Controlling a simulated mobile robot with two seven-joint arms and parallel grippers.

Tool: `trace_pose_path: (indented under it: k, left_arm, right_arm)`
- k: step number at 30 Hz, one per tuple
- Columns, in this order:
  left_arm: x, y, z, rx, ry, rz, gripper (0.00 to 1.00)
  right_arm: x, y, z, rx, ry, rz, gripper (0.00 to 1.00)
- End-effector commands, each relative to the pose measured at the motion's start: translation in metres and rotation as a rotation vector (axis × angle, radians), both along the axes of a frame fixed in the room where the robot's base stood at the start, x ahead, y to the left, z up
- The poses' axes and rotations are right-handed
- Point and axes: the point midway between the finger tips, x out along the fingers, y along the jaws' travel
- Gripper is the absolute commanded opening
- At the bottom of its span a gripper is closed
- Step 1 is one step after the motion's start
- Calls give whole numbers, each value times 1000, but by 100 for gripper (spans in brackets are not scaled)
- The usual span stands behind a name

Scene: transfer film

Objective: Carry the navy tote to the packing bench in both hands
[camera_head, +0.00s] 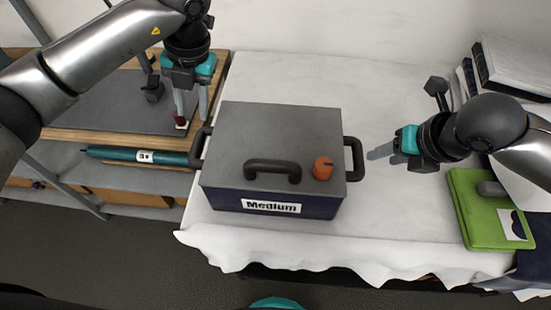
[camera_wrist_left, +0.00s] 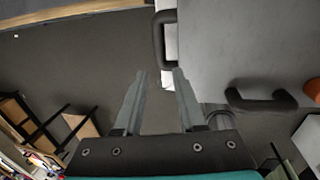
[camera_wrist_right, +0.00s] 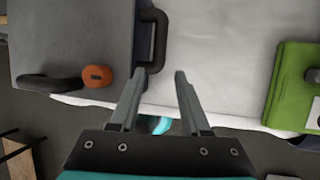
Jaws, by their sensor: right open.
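The navy tote (camera_head: 232,202) sits upright on a white-clothed table. It has a grey lid (camera_head: 270,130), a black front handle, a "Medium" label and an orange round piece (camera_head: 323,168) on top. Its left side handle (camera_head: 198,148) and right side handle (camera_head: 356,158) stick out. My left gripper (camera_head: 191,118) is open and empty, behind the left handle in the head view; that handle also shows beyond the fingertips in the left wrist view (camera_wrist_left: 158,40). My right gripper (camera_head: 380,153) is open and empty, to the right of the right handle, apart from it; the handle also shows in the right wrist view (camera_wrist_right: 160,40).
The white cloth (camera_head: 300,240) drapes over the front edge. A green case (camera_head: 480,215) lies at right, with pale boxes (camera_head: 515,65) behind. At left, a wooden surface carries a grey mat (camera_head: 100,100), with a teal tube (camera_head: 120,154) below. I cannot tell which is the packing bench.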

Motion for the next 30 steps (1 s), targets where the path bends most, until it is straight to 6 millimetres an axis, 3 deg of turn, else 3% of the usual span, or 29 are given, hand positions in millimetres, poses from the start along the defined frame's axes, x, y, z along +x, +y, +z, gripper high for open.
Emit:
trace_pose_path:
  k: [7,21,30]
  left_arm:
    - [-1,4,-19,0,4,1,39]
    - [-1,21,-102,1,5,1,39]
    - [0,27,-139,0,2,0,39]
  right_arm:
    - [7,4,-18,3,3,0,47]
    - [39,19,-95,1,4,-1,47]
    - [55,25,-128,0,0,-1,47]
